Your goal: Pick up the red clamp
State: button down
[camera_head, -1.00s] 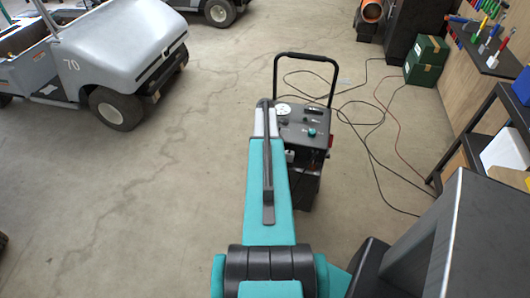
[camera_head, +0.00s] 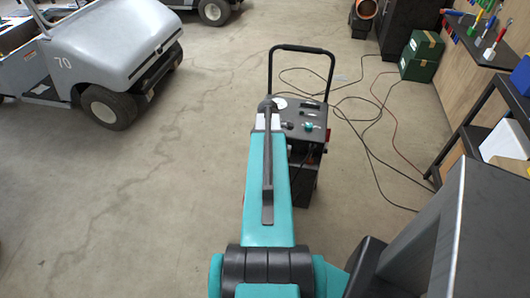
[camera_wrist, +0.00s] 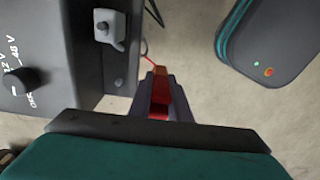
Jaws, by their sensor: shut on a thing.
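The red clamp (camera_wrist: 160,92) shows in the wrist view between the fingers of my gripper (camera_wrist: 158,100). My gripper is shut on it, and a thin red lead runs from its tip toward the upper left. The fingers hide part of the clamp. The dark charger box (camera_wrist: 60,85), with a knob and voltage markings, is just left of the fingers. In the head view the wheeled charger (camera_head: 309,113) stands beyond my teal arm, which hides my gripper there.
A grey cart (camera_head: 100,45) stands at the upper left. Black and red cables (camera_head: 385,135) lie on the floor right of the charger. A green box (camera_head: 421,55) and a workbench (camera_head: 480,40) are at the right.

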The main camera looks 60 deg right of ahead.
jog(key=s+a+b, duration=0.1)
jog(key=s+a, duration=0.3)
jog(key=shift+s+a+r, duration=0.15)
jog(key=shift+s+r, duration=0.1)
jog(key=shift+r, duration=0.05)
jog(key=shift+w, duration=0.1)
dwell(0.9)
jog(key=w+a+r+m, duration=0.1)
jog(key=w+a+r, duration=0.2)
jog(key=w+a, duration=0.75)
jog(key=w+a+r+m, duration=0.1)
jog(key=w+a+r, duration=0.2)
jog(key=w+a, duration=0.7)
jog(key=w+a+r, duration=0.2)
jog(key=w+a, duration=0.1)
jog(key=a, duration=0.6)
jog(key=w+a+r+m, duration=0.1)
jog(key=w+a+r, duration=0.1)
jog(key=a, duration=0.7)
jog(key=w+a+r, duration=0.1)
jog(key=w+a, duration=0.4)
jog(key=a, duration=0.4)
jog(key=shift+a+r+m, duration=0.2)
jog(key=shift+r+m, duration=0.1)
jog(key=shift+r, duration=0.1)
